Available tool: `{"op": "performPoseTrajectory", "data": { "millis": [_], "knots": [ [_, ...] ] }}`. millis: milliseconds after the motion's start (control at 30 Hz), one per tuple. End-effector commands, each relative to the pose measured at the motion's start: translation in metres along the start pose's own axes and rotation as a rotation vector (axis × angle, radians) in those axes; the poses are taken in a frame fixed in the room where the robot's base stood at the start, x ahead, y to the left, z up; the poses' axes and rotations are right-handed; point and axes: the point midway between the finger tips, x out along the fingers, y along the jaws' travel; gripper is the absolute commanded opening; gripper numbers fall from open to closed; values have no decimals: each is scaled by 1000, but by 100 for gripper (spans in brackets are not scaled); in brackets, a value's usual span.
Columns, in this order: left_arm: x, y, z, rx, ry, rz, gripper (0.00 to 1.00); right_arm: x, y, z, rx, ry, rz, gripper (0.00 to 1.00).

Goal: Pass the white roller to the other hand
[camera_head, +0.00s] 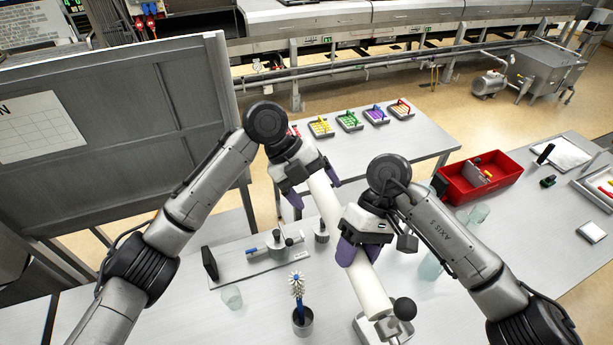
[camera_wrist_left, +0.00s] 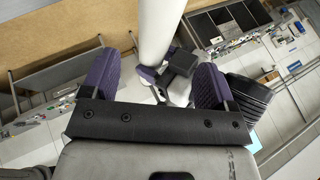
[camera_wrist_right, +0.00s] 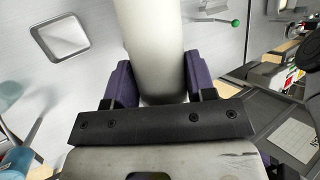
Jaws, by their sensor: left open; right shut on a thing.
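The white roller (camera_head: 368,292) is held up on a slant over the table in the head view. My right gripper (camera_head: 360,254) is shut on it around its middle; the right wrist view shows the roller (camera_wrist_right: 152,45) between both fingers. My left gripper (camera_head: 314,189) is open at the roller's upper part. In the left wrist view the roller (camera_wrist_left: 160,25) runs between the spread left fingers, with visible gaps beside it. Part of the roller is hidden behind my right gripper. A black ball (camera_head: 405,308) shows at its lower end; I cannot tell whether they are joined.
A cup with a blue-handled brush (camera_head: 298,290), a clear glass (camera_head: 232,297) and a plate with metal fittings (camera_head: 246,262) stand on the near table. A red bin (camera_head: 480,178) is at the right. A grey panel (camera_head: 120,120) stands at the left. A back table (camera_head: 425,140) holds several small trays.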

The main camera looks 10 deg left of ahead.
Motion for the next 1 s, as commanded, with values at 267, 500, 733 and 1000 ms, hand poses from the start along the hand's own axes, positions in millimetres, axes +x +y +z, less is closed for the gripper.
{"op": "performPoseTrajectory", "data": {
  "millis": [267,500,733,1000],
  "knots": [
    [47,0,0,-2,2,1,80,-1,-1,0,-2,1,0,8],
    [74,0,0,-3,1,0,80,-1,-1,0,-2,1,0,8],
    [85,0,0,-3,0,0,80,-1,-1,0,-2,1,0,8],
    [87,0,0,-3,0,0,80,-1,-1,0,-2,2,0,8]
  ]
}}
